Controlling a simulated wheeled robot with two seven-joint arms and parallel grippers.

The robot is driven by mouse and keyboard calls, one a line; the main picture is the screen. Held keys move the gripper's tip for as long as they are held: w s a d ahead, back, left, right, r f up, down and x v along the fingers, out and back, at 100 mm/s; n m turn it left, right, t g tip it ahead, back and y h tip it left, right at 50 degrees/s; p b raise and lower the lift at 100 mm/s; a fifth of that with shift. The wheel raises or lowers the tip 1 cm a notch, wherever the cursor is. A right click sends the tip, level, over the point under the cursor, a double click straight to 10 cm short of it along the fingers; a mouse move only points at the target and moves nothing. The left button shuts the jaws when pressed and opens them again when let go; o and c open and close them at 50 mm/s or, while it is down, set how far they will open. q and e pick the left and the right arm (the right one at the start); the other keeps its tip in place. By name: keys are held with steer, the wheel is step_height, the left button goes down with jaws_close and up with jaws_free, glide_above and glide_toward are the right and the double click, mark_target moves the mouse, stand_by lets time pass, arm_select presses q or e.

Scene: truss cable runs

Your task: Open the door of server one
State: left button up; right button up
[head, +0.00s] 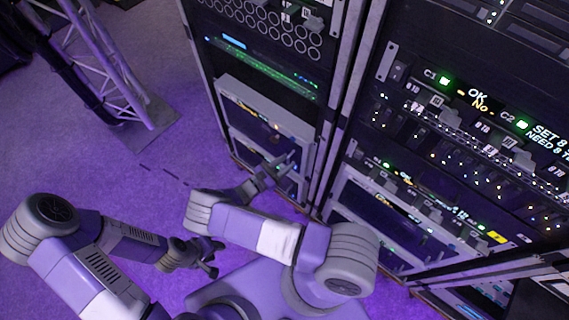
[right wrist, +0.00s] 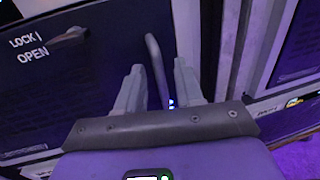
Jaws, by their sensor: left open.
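In the right wrist view a dark door panel (right wrist: 100,55) carries a grey latch lever (right wrist: 70,38) beside the words LOCK and OPEN. I cannot tell which position the lever marks. A thin grey bar handle (right wrist: 152,48) stands between the fingers of my right gripper (right wrist: 158,72), with gaps showing on both sides. In the head view my right gripper (head: 280,168) is at the lower right of the left rack's front, by a pale-framed unit (head: 243,92). No label naming server one is readable. My left gripper (head: 210,262) is open and empty, low over the floor.
A right rack (head: 400,130) with lit displays and cables stands close to the left rack (head: 210,50), with upright posts between them. A metal truss (head: 110,60) on a base plate stands at the upper left.

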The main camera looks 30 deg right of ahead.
jaws_close()
stand_by(1.4)
